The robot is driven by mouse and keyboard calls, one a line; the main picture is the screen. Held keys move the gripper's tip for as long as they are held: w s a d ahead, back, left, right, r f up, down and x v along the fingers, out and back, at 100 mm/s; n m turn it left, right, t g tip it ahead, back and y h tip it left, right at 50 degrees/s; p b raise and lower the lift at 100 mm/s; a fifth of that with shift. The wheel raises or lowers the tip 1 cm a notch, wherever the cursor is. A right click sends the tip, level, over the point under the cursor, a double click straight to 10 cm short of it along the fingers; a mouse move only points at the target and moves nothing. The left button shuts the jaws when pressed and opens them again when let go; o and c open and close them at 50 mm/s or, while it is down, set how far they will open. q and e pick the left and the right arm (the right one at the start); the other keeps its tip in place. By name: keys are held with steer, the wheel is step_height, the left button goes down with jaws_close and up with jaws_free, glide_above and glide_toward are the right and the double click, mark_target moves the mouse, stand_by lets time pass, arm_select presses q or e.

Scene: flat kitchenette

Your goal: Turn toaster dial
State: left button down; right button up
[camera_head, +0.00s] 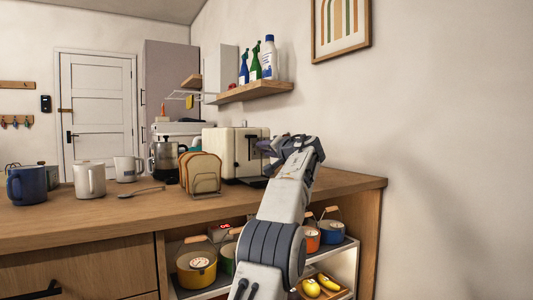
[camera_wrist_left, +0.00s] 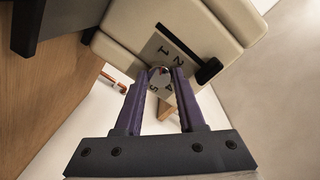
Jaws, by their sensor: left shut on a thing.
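The cream toaster (camera_head: 231,147) stands on the wooden counter. In the left wrist view its side panel (camera_wrist_left: 175,48) fills the top, with a grey number plate and a dark lever (camera_wrist_left: 208,71). The small round dial (camera_wrist_left: 157,73) sits on that plate, between my left gripper's purple fingertips. My left gripper (camera_wrist_left: 160,74) is shut on the dial; it also shows in the head view (camera_head: 268,152) beside the toaster's right end. The dial is hidden in the head view. My right gripper is not in view.
Bread slices in a rack (camera_head: 203,174) stand left of the toaster. Mugs (camera_head: 90,179) and a spoon (camera_head: 142,191) lie further left. A shelf with bottles (camera_head: 251,91) hangs above. Pots (camera_head: 196,267) stand on the shelf below the counter. The counter's right end is bare.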

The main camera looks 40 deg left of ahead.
arm_select(q)
steer(key=shift+f, duration=0.1)
stand_by(0.5)
steer(key=c, duration=0.5)
jaws_free()
steer(key=shift+a, duration=0.1)
steer(key=shift+s+d+b, duration=0.1)
steer(key=shift+d+b, duration=0.2)
steer(key=shift+d, duration=0.05)
steer(key=b+v, duration=0.3)
steer(key=v, duration=0.7)
steer(key=shift+s+a, duration=0.1)
